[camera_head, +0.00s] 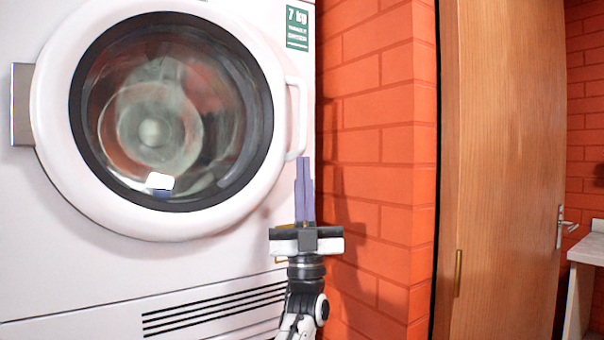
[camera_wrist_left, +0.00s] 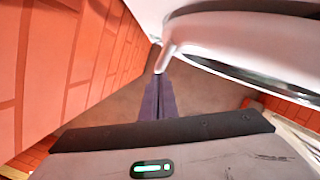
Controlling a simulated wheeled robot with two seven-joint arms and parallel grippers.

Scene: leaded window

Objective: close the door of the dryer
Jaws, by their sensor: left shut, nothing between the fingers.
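The white dryer (camera_head: 60,270) fills the left of the head view. Its round door (camera_head: 55,150) has a white ring, a dark rim and clear glass, with a metal hinge (camera_head: 21,104) on the left. The door handle (camera_head: 302,120) is a white bar on the right side; it also shows in the left wrist view (camera_wrist_left: 166,55). The fingers also show in the left wrist view (camera_wrist_left: 158,95). My right gripper is not in view.
An orange brick wall (camera_head: 375,150) stands close on the right of the dryer, beside my left gripper. Further right are a wooden door (camera_head: 510,150) with a metal handle (camera_head: 562,228) and a pale counter (camera_head: 588,248). Brown floor (camera_wrist_left: 205,100) shows below in the left wrist view.

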